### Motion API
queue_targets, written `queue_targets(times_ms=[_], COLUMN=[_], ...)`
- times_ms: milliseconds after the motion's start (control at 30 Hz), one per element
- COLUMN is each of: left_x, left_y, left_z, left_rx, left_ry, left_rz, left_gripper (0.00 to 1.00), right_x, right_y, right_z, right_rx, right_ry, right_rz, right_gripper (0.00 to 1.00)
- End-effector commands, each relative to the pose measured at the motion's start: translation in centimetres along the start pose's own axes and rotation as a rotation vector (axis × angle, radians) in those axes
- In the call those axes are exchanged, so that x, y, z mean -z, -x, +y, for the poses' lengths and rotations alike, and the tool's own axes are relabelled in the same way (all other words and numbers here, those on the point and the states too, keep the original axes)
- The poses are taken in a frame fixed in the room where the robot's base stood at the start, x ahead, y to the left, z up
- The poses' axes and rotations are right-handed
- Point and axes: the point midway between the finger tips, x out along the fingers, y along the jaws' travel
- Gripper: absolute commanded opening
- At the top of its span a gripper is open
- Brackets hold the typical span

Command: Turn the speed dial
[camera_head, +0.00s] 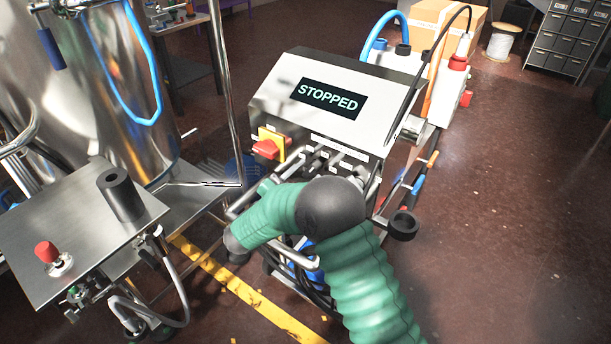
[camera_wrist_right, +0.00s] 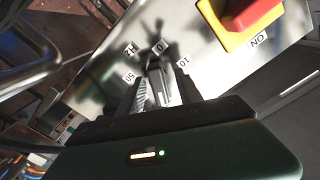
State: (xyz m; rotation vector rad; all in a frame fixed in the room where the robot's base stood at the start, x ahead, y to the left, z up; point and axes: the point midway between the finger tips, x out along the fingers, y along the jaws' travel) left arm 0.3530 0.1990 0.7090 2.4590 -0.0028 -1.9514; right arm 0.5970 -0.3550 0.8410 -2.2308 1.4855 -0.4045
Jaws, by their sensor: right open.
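The control box (camera_head: 335,85) stands in the middle of the head view, its screen (camera_head: 330,99) reading STOPPED. My right arm reaches in from the lower right. Its gripper (camera_head: 309,160) is at the front panel, right of the red and yellow switch, partly hidden by the arm. In the right wrist view my gripper (camera_wrist_right: 161,82) is open, its fingers pointing at the panel amid the labels Hz, 0, 10 and 50. The speed dial is hard to make out there; it is largely hidden at the fingers. I cannot tell whether they touch it. My left gripper is not in view.
The red and yellow switch (camera_head: 268,147) sits close to the right gripper; it also shows in the right wrist view (camera_wrist_right: 240,15). A steel table (camera_head: 75,235) with a red button (camera_head: 46,251) and black cylinder (camera_head: 120,195) stands left. The floor at right is clear.

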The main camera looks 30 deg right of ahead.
Motion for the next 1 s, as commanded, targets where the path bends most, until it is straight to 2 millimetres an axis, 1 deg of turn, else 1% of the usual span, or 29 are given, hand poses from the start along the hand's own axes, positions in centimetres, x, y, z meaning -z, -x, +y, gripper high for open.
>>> queue_targets(times_ms=[133,167,467,700,833,900,1000], left_x=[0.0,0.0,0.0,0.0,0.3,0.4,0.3], left_y=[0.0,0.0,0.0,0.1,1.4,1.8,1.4], left_z=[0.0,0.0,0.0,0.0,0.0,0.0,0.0], left_rx=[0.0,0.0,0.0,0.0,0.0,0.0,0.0], left_ry=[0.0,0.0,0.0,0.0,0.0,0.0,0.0], left_rz=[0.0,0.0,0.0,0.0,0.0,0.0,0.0], left_gripper=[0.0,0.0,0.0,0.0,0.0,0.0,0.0], right_x=[0.0,0.0,0.0,0.0,0.3,0.1,-0.2], right_y=[-0.2,-0.3,-0.2,-0.1,-0.1,-0.1,-0.1], right_z=[0.1,0.2,0.2,0.2,0.0,0.1,0.3], right_rx=[-0.002,-0.003,-0.004,-0.004,-0.004,-0.004,-0.005], right_ry=[-0.001,-0.001,0.0,0.002,0.035,0.057,0.059], right_rz=[-0.001,-0.001,-0.001,-0.002,-0.004,-0.005,-0.006], right_gripper=[0.42,0.39,0.0,0.0,0.0,0.0,0.0])
